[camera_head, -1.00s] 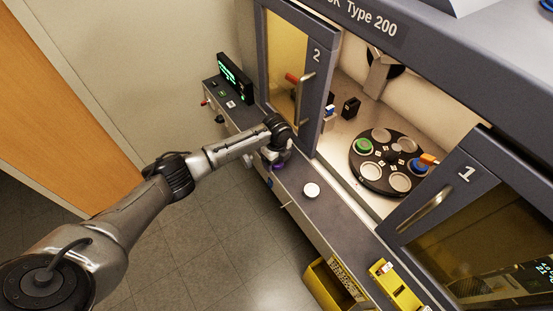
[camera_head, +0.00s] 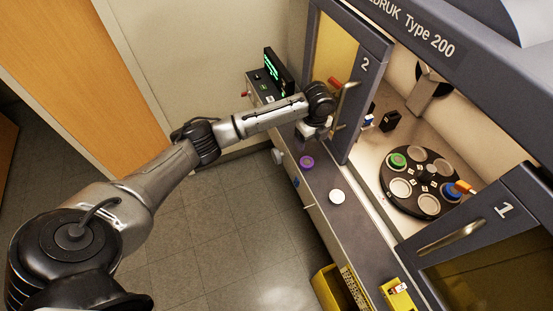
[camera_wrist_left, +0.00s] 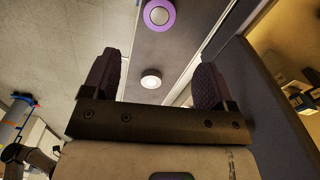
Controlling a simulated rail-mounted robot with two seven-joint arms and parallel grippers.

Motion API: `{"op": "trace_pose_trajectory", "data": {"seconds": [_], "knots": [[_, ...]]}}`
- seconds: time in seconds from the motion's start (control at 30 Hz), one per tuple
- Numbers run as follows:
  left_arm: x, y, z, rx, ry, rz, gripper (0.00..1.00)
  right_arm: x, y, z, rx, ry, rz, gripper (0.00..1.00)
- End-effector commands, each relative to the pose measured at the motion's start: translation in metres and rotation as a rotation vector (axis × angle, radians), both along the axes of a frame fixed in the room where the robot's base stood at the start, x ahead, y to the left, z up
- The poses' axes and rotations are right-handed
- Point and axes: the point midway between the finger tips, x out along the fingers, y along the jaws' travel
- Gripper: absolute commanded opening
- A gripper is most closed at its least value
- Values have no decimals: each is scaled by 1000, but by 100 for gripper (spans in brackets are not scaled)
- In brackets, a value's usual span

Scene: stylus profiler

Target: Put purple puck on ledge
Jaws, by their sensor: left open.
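The purple puck (camera_head: 306,162) lies flat on the grey ledge (camera_head: 346,232) along the machine's front, and its pale centre shows. It also shows at the top of the left wrist view (camera_wrist_left: 159,14). My left gripper (camera_head: 311,134) is just behind the puck, near door 2, apart from it. In the left wrist view its two dark fingers (camera_wrist_left: 157,62) are spread with nothing held between them. A white puck (camera_head: 337,196) sits on the ledge nearer the front, and also shows in the wrist view (camera_wrist_left: 151,79). My right gripper is not in view.
Door 2 (camera_head: 363,95) stands open beside my gripper; door 1 (camera_head: 470,225) is at the right. Inside is a black turntable (camera_head: 425,200) with a green puck (camera_head: 397,160) and a blue one (camera_head: 453,192). A control box with a green display (camera_head: 277,72) stands behind.

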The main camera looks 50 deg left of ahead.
Motion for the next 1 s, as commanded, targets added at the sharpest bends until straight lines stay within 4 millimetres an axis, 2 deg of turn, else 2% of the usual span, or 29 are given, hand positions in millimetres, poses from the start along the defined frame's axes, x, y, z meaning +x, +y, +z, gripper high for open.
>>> {"op": "trace_pose_trajectory", "data": {"seconds": [0.13,0.23,0.37,0.5,0.6,0.7,0.83,1.0], "knots": [[-1,-2,-1,0,1,1,79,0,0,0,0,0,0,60],[-7,-12,-11,-3,-1,10,79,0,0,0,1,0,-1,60],[-32,-46,-44,-16,-10,54,79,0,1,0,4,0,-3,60],[-85,-103,-90,-67,-45,189,79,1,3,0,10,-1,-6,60],[-126,-134,-110,-115,-74,327,79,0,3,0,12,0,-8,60],[-169,-157,-122,-166,-98,496,79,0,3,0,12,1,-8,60],[-223,-171,-125,-226,-126,750,79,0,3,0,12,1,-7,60],[-284,-167,-116,-265,-161,1086,79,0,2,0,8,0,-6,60]]}}
